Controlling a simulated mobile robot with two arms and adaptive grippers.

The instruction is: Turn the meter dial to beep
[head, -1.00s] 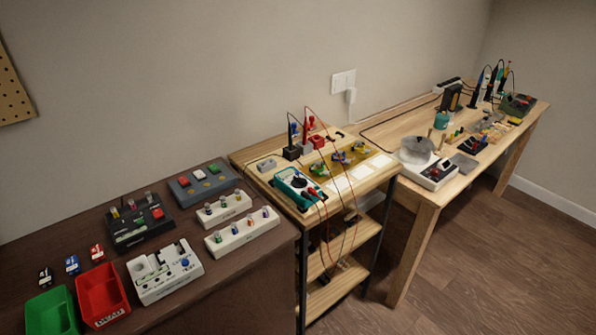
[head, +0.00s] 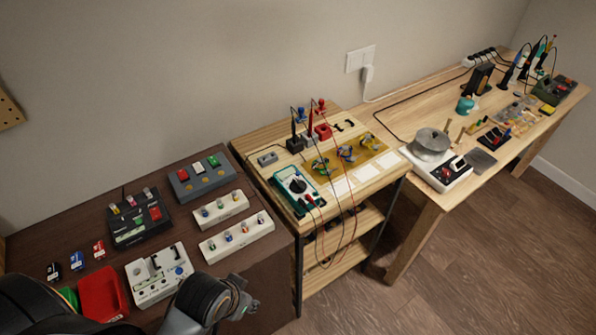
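The teal meter (head: 283,201) lies on top of the small light-wood shelf stand. Its white face carries a round black dial (head: 297,186); the pointer setting is too small to read. Red and black probe leads run from the meter's lower end. My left arm comes in from the bottom left, and its gripper (head: 243,301) is low over the front of the dark table, left of and well apart from the meter. The fingers are small and partly hidden by the wrist, so their opening is unclear. My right gripper is out of view.
Black and red probe holders (head: 294,145) stand behind the meter, with a tan mat (head: 372,145) of parts to the right. Looping leads hang over the stand's front. The dark table (head: 60,222) holds switch boxes, a white tester (head: 157,274) and a red bin (head: 101,294).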

